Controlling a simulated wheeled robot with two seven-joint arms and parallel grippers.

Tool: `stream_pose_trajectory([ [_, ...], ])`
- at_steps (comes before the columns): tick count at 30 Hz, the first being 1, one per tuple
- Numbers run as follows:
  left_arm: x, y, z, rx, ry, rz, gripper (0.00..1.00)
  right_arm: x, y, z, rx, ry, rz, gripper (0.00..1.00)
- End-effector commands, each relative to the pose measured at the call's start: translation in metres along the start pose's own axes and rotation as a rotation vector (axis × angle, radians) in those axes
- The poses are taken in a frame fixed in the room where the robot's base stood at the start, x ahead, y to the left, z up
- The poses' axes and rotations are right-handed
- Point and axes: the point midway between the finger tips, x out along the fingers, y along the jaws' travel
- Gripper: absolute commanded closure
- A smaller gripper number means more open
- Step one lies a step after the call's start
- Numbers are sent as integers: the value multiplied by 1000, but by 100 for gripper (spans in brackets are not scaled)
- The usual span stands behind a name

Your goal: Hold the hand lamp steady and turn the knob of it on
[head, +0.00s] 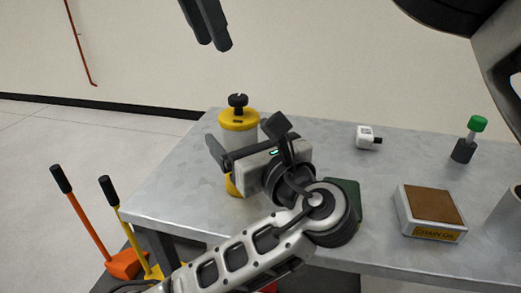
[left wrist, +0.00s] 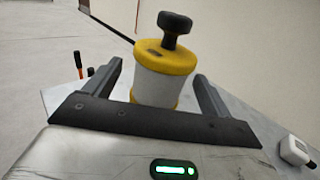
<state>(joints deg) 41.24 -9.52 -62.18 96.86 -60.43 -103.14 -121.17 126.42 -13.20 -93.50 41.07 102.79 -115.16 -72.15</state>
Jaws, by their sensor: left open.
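The hand lamp (head: 238,140) stands upright near the table's left back corner. It has a white body, yellow bands and a black knob (head: 237,101) on top. It also shows in the left wrist view (left wrist: 160,88), with its knob (left wrist: 174,28) clear. My left gripper (head: 241,138) is open, with one finger on each side of the lamp's body, below the knob. In the left wrist view a gap shows beside the lamp on each side. My right gripper (head: 207,28) hangs high above and behind the lamp, with nothing seen in it; its opening is unclear.
On the grey table (head: 310,130) are a small white device (head: 368,137), a green-topped dark item (head: 470,138) and a brown-topped white box (head: 431,208). A dark green object is partly hidden by my left arm. Orange and yellow items with black-gripped handles stand at the left.

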Motion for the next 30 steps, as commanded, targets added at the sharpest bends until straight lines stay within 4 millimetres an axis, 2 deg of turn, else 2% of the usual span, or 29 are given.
stream_pose_trajectory([
  [5, 14, 0, 0, 0, -1, 1, 17, 0, 0, 0, 0, 0, 0, 64],
  [14, 16, 0, 0, -1, 0, 0, 17, 0, 0, 0, 0, 0, 0, 64],
  [15, 16, 0, 0, -1, 0, 0, 22, 0, 0, 0, 0, 0, 0, 64],
  [21, 16, 0, 0, -1, 0, 0, 74, 0, 0, 0, 0, 0, 0, 64],
  [22, 16, 0, 0, -1, 0, 1, 74, 0, 0, 0, 0, 0, 0, 61],
  [23, 16, 0, 0, -1, 0, 0, 74, 0, 0, 0, 1, 0, 1, 52],
  [26, 15, 0, 0, -1, 1, 0, 74, 2, 6, 2, 27, 5, 26, 51],
  [29, 15, 0, 0, -1, 1, 0, 74, 6, 25, 9, 117, 21, 113, 51],
  [30, 15, 0, 0, -1, 1, 0, 74, 8, 38, 13, 174, 33, 171, 51],
])
